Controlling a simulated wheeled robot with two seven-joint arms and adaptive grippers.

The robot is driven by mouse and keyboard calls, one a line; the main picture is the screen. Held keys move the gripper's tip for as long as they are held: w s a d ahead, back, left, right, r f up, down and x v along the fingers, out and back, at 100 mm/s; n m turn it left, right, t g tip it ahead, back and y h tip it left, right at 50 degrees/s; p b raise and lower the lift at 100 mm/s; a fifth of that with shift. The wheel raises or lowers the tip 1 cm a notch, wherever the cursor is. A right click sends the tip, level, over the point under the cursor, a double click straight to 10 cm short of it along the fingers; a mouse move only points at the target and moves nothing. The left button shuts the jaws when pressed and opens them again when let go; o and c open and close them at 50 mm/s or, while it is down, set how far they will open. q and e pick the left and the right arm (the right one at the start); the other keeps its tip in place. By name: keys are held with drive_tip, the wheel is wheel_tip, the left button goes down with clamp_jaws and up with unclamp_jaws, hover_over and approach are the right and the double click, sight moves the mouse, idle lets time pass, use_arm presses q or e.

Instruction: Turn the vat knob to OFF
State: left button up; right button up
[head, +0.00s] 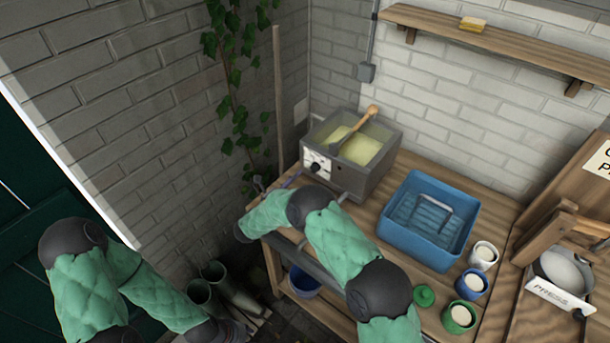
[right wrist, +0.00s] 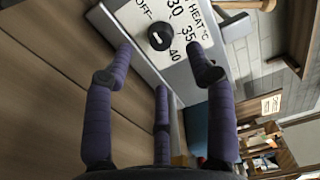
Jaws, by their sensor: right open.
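The vat (head: 375,185) is a grey box of pale yellow liquid on the wooden bench, with a white control panel on its front left. Its black knob (head: 315,167) shows small in the head view. In the right wrist view the knob (right wrist: 160,37) has a short white mark, beside printed OFF, 30, 35 and 40 and the word HEAT; I cannot tell exactly which the mark meets. My right gripper (head: 275,184), with purple fingers, is open and empty before the panel. Its fingertips (right wrist: 160,58) stand apart on either side of the knob, not closed on it.
A wooden spoon (head: 356,127) rests in the vat. A wooden press (head: 560,265) is at far right. Boots (head: 238,290) stand on the floor.

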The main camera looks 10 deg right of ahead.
drive_tip(key=shift+v, duration=2.7)
drive_tip(key=shift+w+r, duration=0.1)
drive_tip(key=shift+r, duration=0.05)
